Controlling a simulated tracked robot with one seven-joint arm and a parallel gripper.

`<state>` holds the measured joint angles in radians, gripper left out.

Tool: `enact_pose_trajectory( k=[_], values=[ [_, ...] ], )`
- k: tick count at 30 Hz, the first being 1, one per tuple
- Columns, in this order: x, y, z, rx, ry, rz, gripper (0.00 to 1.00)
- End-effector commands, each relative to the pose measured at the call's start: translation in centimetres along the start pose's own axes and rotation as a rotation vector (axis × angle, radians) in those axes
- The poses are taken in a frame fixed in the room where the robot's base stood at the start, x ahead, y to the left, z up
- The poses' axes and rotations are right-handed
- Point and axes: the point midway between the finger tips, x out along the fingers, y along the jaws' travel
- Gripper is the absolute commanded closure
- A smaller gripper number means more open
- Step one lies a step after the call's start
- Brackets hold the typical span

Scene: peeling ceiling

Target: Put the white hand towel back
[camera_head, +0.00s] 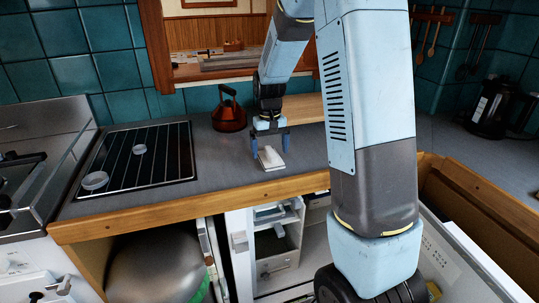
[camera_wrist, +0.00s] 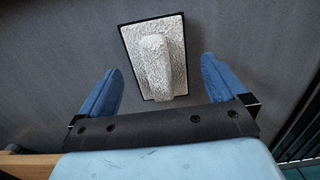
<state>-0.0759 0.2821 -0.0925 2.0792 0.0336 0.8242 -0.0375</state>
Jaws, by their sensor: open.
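My gripper (camera_wrist: 161,66) is open and points down. Its blue fingers stand apart, one on each side of the towel in the wrist view, with gaps between finger and towel. I cannot tell the exact height of the fingertips above the counter.
A red-brown kettle (camera_head: 229,110) stands behind my gripper to the left. A black rack panel (camera_head: 140,165) with two small white round items lies further left. A wooden board (camera_head: 305,108) is at the back, and a dark kettle (camera_head: 490,108) stands far right. Counter around the towel is clear.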

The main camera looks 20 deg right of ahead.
Motion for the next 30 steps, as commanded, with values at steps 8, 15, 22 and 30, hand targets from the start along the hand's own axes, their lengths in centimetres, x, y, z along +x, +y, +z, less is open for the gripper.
enact_pose_trajectory(
  k=[8, 15, 22, 30],
  values=[
    [-5.7, 0.0, -0.1, 0.001, 0.004, 0.000, 0.01],
    [-9.2, 0.0, 0.0, 0.001, 0.002, 0.000, 0.01],
    [-10.9, 0.1, 0.3, 0.001, 0.007, -0.001, 0.01],
    [-14.8, 0.2, 5.3, 0.001, 0.101, -0.011, 0.01]
  ],
)
